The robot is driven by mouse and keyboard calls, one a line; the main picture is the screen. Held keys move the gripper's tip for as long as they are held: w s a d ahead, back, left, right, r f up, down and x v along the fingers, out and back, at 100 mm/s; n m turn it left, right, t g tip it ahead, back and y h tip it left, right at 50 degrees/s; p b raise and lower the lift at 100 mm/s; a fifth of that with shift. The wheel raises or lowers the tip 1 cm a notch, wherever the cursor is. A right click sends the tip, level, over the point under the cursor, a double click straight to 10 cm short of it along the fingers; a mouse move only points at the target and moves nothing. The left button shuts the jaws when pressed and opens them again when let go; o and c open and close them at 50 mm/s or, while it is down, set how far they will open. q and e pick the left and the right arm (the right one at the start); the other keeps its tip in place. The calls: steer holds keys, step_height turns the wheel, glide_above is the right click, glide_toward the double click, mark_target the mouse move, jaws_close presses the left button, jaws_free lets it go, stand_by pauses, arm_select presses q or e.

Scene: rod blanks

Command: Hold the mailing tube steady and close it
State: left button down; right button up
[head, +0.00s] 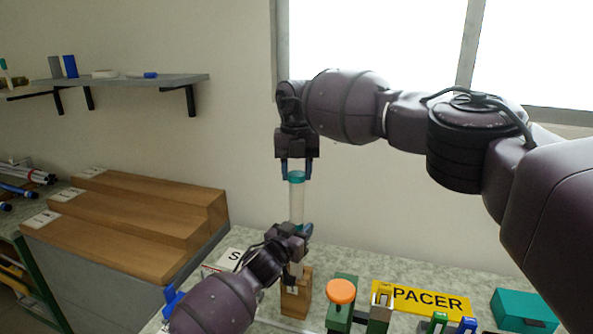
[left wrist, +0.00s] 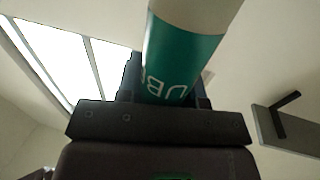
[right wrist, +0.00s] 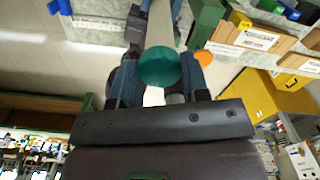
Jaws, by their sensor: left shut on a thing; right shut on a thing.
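The mailing tube (head: 297,205) stands about upright, pale with a teal band (left wrist: 180,62) that carries white lettering in the left wrist view. A teal cap (head: 296,175) is at its top end; its round face (right wrist: 159,66) shows in the right wrist view. My left gripper (head: 300,234) is shut on the tube low down. My right gripper (head: 296,168) comes from above and is shut on the cap, with blue fingers on either side. I cannot tell whether the cap is fully seated on the tube.
A wooden block (head: 297,298) stands on the counter below the tube. An orange knob (head: 341,291) on a green fixture, a yellow SPACER sign (head: 420,300) and a teal box (head: 524,309) are to the right. Wooden steps (head: 140,220) are at left; a wall shelf (head: 140,82) is above.

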steer(key=o, duration=1)
steer(key=shift+r, duration=2.3)
steer(key=shift+c, duration=0.3)
